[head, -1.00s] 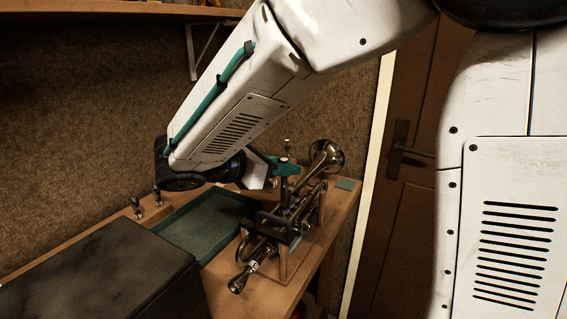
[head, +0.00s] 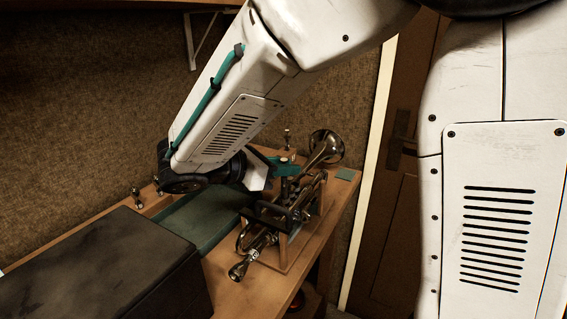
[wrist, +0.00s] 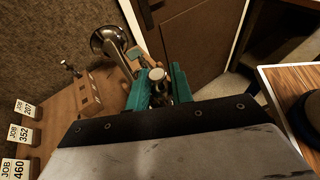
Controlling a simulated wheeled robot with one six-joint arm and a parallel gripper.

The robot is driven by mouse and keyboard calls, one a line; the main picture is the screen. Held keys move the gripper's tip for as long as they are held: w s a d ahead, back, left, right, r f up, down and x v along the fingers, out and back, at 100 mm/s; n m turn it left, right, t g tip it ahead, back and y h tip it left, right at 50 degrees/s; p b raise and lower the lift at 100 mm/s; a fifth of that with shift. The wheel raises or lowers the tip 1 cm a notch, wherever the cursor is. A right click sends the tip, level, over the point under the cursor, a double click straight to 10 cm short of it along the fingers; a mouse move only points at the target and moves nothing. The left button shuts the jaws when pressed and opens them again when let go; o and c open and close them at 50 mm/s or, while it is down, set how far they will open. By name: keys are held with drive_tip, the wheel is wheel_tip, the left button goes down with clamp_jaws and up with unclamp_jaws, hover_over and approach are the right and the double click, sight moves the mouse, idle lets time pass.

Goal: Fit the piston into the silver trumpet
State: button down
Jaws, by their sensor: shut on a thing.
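The silver trumpet (head: 310,195) lies in a wooden stand on the bench, its bell (head: 326,147) at the back right and its mouthpiece end (head: 238,271) towards the front. In the wrist view its bell (wrist: 110,40) shows at upper left. My gripper (head: 286,169) has teal fingers and is over the trumpet's valve section. In the wrist view my gripper (wrist: 158,88) is shut on the piston (wrist: 157,75), whose round pale top shows between the fingers. The piston's lower end is hidden, and I cannot tell whether it is inside a valve casing.
A green tray (head: 205,222) lies left of the trumpet. A dark box (head: 95,270) fills the front left. Small upright pieces (head: 137,195) stand at the back. Job tags (wrist: 18,168) line the left of the wrist view. A door (head: 400,150) is at right.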

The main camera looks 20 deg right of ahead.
drive_tip(key=shift+f, duration=1.25)
drive_tip(key=c, duration=1.1)
unclamp_jaws()
drive_tip(key=shift+c, duration=0.2)
drive_tip(key=shift+a, duration=0.1)
drive_tip(key=v, duration=0.7)
drive_tip(key=shift+a, duration=0.3)
drive_tip(key=shift+s+r, duration=0.1)
